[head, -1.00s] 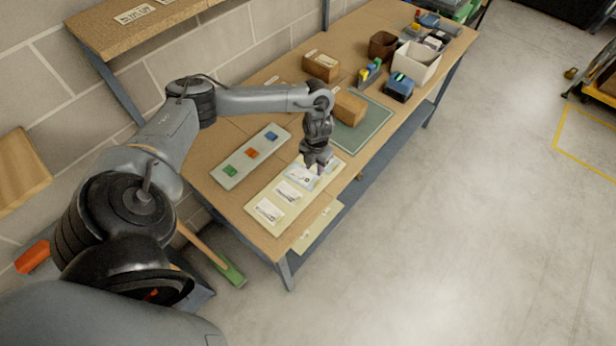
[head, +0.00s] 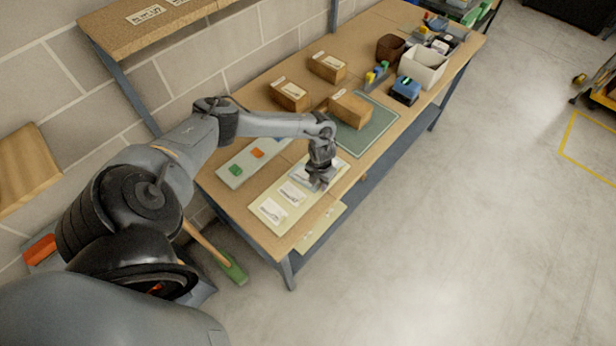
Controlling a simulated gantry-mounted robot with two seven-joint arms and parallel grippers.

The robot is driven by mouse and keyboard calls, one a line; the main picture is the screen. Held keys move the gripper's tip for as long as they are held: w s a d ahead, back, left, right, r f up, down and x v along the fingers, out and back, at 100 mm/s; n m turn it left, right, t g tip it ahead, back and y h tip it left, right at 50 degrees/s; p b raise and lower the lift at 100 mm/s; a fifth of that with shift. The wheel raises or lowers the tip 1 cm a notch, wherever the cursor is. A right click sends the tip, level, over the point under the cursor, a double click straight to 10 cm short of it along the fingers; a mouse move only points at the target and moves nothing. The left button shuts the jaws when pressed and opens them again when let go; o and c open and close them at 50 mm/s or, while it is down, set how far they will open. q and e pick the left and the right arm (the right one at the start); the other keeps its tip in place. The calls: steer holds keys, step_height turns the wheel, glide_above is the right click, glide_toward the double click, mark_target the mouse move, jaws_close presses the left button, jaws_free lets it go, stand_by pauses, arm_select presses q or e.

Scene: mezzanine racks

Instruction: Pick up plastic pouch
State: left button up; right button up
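The plastic pouch (head: 300,176) looks like a pale, bluish flat packet at the far end of a cream board (head: 256,207) on the workbench. My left gripper (head: 318,185) is right over it, pointing down, and hides much of it. The fingertips are small and dark, so I cannot tell whether they are open, shut or touching the pouch. Two white printed cards (head: 292,193) lie on the same board, nearer the bench's front end. My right gripper is not in view.
Cardboard boxes (head: 289,95), a green mat (head: 377,133), a white bin (head: 424,65) and a blue item (head: 406,90) stand farther along the bench (head: 245,221). Open floor lies to the right.

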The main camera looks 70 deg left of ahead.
arm_select(q)
steer(key=shift+f, duration=0.25)
steer(key=shift+c, duration=0.3)
jaws_close()
steer(key=shift+r, duration=0.15)
